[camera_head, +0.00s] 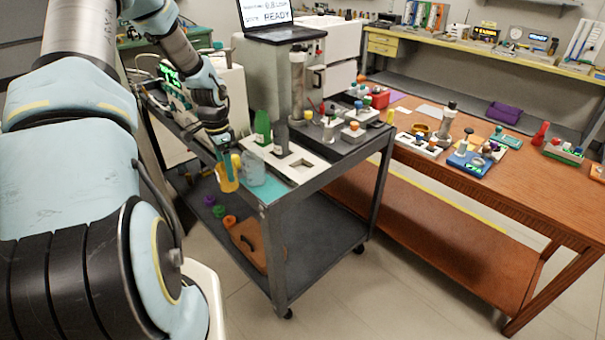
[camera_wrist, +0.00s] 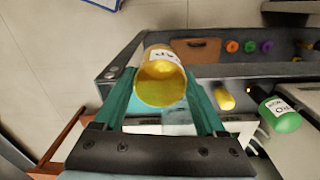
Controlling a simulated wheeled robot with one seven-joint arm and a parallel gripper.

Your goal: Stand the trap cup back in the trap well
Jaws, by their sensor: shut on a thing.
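The trap cup (camera_wrist: 161,77) is a yellow, see-through cup with a white label. It sits between the two teal fingers of my gripper (camera_wrist: 165,95) in the wrist view, with its open or clear end towards the camera. In the head view, my gripper (camera_head: 224,158) holds the yellow cup (camera_head: 229,180) tilted, at the left edge of the grey cart. A white holder (camera_head: 312,172) with dark square openings lies on the cart to the right; I cannot tell whether one of them is the trap well.
A clear jar (camera_head: 254,170) stands on the teal mat (camera_head: 268,191) close beside the cup. A green bottle (camera_head: 263,128) and a grey bottle (camera_head: 281,138) stand behind. The cart's lower shelf (camera_head: 315,240) holds a brown board (camera_head: 247,240) and coloured rings. A wooden table (camera_head: 490,195) is to the right.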

